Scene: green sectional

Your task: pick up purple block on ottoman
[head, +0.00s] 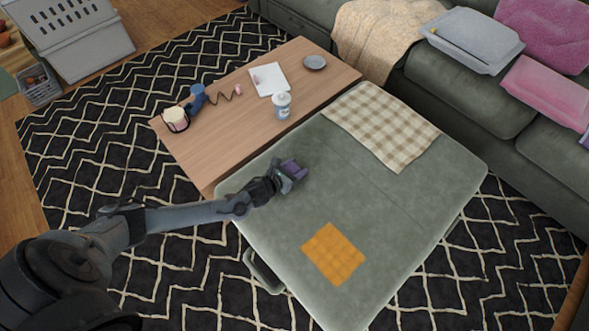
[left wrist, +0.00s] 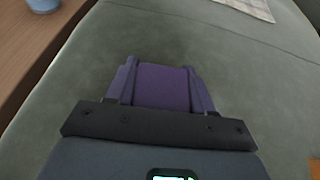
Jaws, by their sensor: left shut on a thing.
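The purple block (head: 291,167) is over the green ottoman (head: 376,205), near its upper left part in the head view. My left gripper (head: 289,176) reaches in from the left and is shut on the block. In the left wrist view the purple block (left wrist: 163,87) sits between the two fingers of my left gripper (left wrist: 164,91). I cannot tell whether the block touches the ottoman top or is slightly raised. My right gripper does not show.
A checkered cloth (head: 381,125) and an orange cloth (head: 333,254) lie on the ottoman. A wooden table (head: 230,126) beside it holds a white bottle (head: 281,106), a candle (head: 176,119) and a small dish (head: 315,62). The ottoman's middle is clear.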

